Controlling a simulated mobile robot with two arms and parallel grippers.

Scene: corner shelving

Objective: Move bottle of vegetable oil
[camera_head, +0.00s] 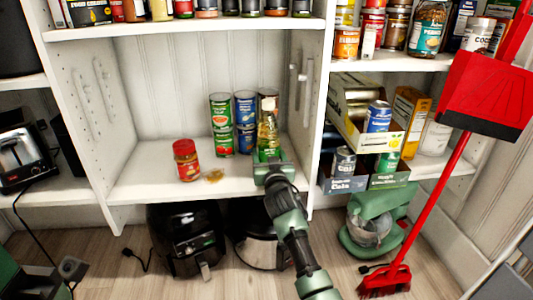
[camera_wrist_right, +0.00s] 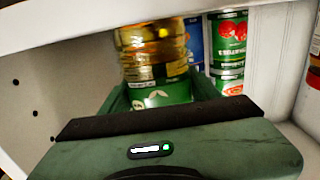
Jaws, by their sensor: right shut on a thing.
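The bottle of vegetable oil (camera_head: 268,130), golden with a green label, stands about upright near the front right of the middle shelf. My right gripper (camera_head: 269,164) reaches in from the front and is shut around its lower part. In the right wrist view the bottle (camera_wrist_right: 152,50) sits between the green fingers (camera_wrist_right: 160,92). Its top is cut off there, and part of its lower body is hidden by the gripper. I cannot tell whether its base touches the shelf.
Green cans (camera_head: 221,125) and blue cans (camera_head: 245,120) are stacked close behind and left of the bottle. A red-lidded jar (camera_head: 186,160) stands further left, near a small brown patch (camera_head: 213,175). A white upright panel (camera_head: 303,110) bounds the right. The shelf's left part is clear.

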